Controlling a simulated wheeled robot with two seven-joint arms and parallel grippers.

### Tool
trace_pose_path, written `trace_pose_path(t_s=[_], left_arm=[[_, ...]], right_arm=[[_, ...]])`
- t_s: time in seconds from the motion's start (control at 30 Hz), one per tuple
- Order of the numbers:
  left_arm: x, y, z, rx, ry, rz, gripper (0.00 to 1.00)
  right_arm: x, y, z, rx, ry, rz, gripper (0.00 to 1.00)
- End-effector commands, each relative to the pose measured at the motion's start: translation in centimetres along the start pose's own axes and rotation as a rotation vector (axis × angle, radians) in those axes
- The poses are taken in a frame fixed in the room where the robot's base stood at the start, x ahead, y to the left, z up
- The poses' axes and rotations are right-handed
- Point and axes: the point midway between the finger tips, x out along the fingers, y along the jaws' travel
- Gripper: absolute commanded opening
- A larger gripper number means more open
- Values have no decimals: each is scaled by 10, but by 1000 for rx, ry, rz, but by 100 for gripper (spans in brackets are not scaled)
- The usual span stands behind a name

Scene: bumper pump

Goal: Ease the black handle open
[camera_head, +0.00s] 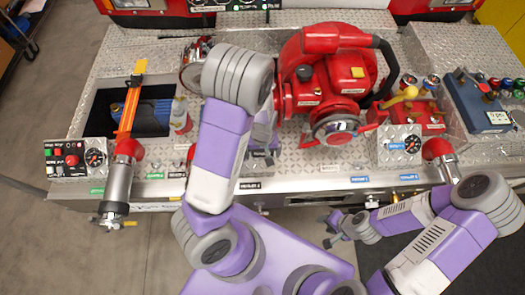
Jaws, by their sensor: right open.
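A thick black handle (384,68) curves down the right side of the red pump on the diamond-plate bumper. I cannot tell whether this is the handle the task names; small valve handles along the front edge are partly hidden. My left arm bends over the bumper left of the pump. My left gripper (262,153) is mostly hidden behind that arm, near the front panel, and its jaws do not show clearly. My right gripper (334,228) is open and empty, below and in front of the bumper edge, apart from the black handle.
A recessed bin (97,113) with an orange strap (129,110) is at the left. A silver nozzle (117,188) hangs over the front edge. Gauge panels (400,145) and a blue box (478,105) stand at the right. Floor shows at the lower left.

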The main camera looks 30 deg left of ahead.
Motion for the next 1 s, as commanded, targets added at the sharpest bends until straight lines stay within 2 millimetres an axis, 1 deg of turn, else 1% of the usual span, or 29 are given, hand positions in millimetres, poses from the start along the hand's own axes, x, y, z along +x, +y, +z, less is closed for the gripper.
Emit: trace_pose_path(t_s=[0.07, 0.17, 0.4, 0.5, 0.6, 0.7, 1.0], left_arm=[[-1, 0, 0, 0, 0, 0, 100], [-9, 0, 0, 2, 2, 1, 100], [-50, 1, 0, 3, 4, 4, 100], [-64, 1, 0, 1, 3, 3, 100], [-73, 0, 1, 1, 3, 2, 100], [-76, 0, 1, 1, 2, 1, 100], [-76, 0, 1, 0, 1, 0, 100]], right_arm=[[0, 0, 0, 0, 0, 0, 43], [-2, -1, 0, 0, 0, 0, 43], [-11, -4, 0, 0, 0, 0, 43], [-15, -6, 1, 0, 0, 0, 43], [-16, -6, 1, 0, 0, 0, 43], [-17, -6, 1, 0, 0, 0, 43], [-16, -6, 1, 0, 0, 0, 43]])
